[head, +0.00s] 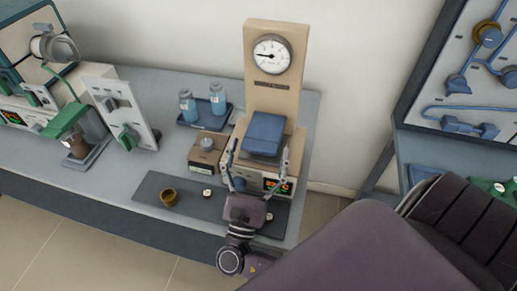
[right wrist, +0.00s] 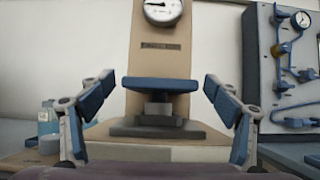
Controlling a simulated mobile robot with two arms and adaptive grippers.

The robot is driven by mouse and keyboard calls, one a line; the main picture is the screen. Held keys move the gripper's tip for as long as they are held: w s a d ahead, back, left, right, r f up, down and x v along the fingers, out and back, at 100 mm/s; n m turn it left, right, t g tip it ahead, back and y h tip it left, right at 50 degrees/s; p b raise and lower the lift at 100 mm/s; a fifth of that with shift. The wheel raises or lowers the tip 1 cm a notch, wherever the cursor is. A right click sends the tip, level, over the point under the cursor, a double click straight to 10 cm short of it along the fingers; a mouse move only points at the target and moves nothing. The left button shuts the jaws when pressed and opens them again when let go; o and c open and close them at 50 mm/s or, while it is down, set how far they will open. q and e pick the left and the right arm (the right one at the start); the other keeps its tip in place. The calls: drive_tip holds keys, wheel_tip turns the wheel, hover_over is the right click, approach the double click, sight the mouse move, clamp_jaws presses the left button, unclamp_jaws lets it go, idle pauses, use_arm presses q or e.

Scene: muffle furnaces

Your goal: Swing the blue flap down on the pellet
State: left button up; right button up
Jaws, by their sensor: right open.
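The blue flap (head: 264,133) is on the tan press-like stand (head: 272,97) with a round dial, above a base with a lit red display. In the right wrist view the flap (right wrist: 160,84) shows nearly edge-on as a flat blue plate above a grey block (right wrist: 158,106). I cannot make out the pellet; it may be hidden under the flap. My right gripper (head: 259,149) is open and empty, in front of the stand, one finger towards each side of the flap. In its wrist view the fingers (right wrist: 160,88) frame the flap without visible contact. My left gripper is not in view.
A small tan box (head: 207,151) stands left of the stand, with a blue tray (head: 203,122) of two bottles behind. A brass cup (head: 168,197) and small round pieces lie on a dark mat (head: 150,187). A green-handled device (head: 75,133) is further left; a tool panel (head: 470,80) is right.

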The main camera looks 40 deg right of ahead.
drive_tip(key=v, duration=1.2)
drive_tip(key=shift+f, duration=0.1)
drive_tip(key=shift+w, duration=0.1)
drive_tip(key=shift+a, duration=0.1)
